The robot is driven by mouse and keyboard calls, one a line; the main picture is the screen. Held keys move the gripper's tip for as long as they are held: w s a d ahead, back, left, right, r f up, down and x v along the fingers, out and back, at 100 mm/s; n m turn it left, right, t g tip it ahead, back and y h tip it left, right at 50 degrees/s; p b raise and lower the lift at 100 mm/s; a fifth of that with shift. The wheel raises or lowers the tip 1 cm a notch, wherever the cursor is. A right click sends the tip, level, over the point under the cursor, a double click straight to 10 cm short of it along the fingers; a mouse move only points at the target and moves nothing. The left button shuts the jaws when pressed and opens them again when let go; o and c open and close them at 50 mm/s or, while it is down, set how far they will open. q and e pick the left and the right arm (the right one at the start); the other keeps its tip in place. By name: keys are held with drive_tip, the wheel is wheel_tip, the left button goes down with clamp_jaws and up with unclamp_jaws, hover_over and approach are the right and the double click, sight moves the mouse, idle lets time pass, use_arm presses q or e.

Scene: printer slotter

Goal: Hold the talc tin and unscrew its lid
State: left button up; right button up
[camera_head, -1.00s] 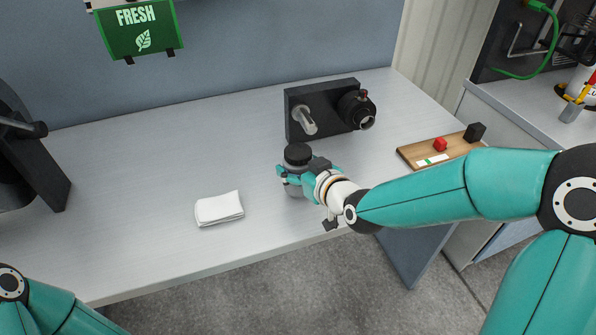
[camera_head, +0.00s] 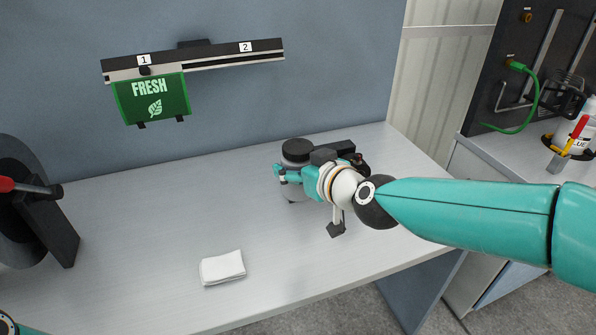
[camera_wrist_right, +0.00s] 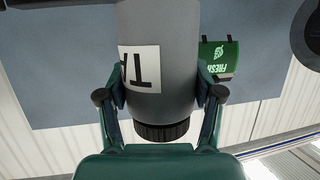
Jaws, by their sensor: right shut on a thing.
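The talc tin (camera_head: 296,191) is a grey cylinder with a black lid (camera_head: 297,150) on top. My right gripper (camera_head: 289,176) is shut around the tin's body, below the lid, and holds it upright above the worktop. In the right wrist view the tin (camera_wrist_right: 182,60) appears upside down between the fingers of the right gripper (camera_wrist_right: 162,92). A white label with the letters "TA" and the ribbed black lid (camera_wrist_right: 162,131) show there. The lid is on the tin. Only a bit of my left arm shows at the lower left; its gripper is out of view.
A white folded cloth or paper stack (camera_head: 222,267) lies on the grey worktop (camera_head: 130,235). A black device (camera_head: 343,147) stands behind my right gripper, mostly hidden. A dark stand (camera_head: 45,215) is at left. A green FRESH pouch (camera_head: 152,98) hangs from a wall rail.

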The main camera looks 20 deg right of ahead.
drive_tip(key=o, duration=0.7)
drive_tip(key=c, duration=1.1)
drive_tip(key=shift+d, duration=0.1)
